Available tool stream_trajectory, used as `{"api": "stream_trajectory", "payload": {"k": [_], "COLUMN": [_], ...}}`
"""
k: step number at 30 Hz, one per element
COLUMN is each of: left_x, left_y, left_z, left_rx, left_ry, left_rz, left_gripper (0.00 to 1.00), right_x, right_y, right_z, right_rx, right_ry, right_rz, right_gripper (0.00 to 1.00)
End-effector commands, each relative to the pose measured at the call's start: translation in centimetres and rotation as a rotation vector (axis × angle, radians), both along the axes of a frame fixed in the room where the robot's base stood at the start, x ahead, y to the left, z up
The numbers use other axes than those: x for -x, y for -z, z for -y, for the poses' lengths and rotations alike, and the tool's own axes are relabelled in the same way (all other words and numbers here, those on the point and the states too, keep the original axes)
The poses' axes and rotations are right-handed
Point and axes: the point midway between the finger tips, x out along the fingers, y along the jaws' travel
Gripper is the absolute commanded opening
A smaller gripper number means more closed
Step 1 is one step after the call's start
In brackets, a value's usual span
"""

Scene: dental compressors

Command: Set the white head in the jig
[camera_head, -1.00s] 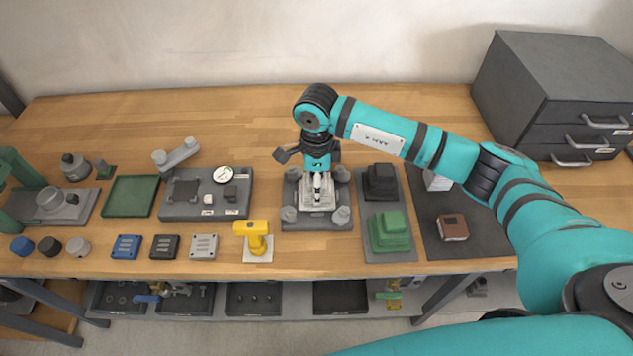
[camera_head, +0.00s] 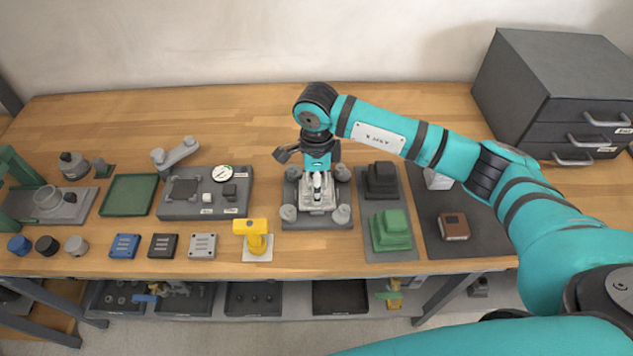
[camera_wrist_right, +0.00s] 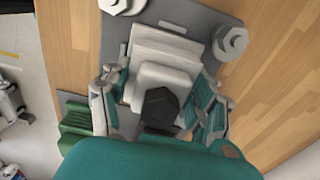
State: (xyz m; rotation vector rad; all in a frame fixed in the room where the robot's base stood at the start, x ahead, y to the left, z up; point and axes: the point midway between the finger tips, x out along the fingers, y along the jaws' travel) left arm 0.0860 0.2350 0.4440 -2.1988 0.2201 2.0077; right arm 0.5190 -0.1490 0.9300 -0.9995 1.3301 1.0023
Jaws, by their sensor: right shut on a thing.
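The white head (camera_head: 317,203) is a stepped, pale block. It sits between the round posts of the jig (camera_head: 292,224), a dark grey plate on the bench. In the right wrist view the white head (camera_wrist_right: 166,50) shows wide tiers with a dark cap towards me, and the jig plate (camera_wrist_right: 195,18) lies behind it. My right gripper (camera_head: 317,185) points down over the jig. In the wrist view its two fingers (camera_wrist_right: 162,105) are closed on either side of the white head. Whether the head rests fully on the plate is hidden. My left gripper is out of view.
Right of the jig, a grey tray (camera_head: 375,252) holds a black head (camera_head: 381,180) and a green head (camera_head: 390,230). A yellow part (camera_head: 254,236) stands close on the left. A drawer cabinet (camera_head: 555,90) stands back right. The bench behind the jig is clear.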

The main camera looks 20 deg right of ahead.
Motion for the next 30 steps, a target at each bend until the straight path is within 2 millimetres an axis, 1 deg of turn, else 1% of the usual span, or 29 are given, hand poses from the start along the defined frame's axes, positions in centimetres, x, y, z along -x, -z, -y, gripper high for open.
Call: {"api": "stream_trajectory", "payload": {"k": [14, 30], "left_x": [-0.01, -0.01], "left_y": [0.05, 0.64], "left_z": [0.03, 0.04], "left_rx": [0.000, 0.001], "left_ry": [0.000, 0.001], "left_rz": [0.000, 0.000], "left_gripper": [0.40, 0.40], "right_x": [-0.08, -0.08], "right_y": [-0.14, -0.06], "right_z": [-0.03, -0.04], "right_rx": [-0.001, -0.001], "right_ry": [0.000, 0.000], "right_rz": [0.002, 0.002], "right_gripper": [0.02, 0.02]}}
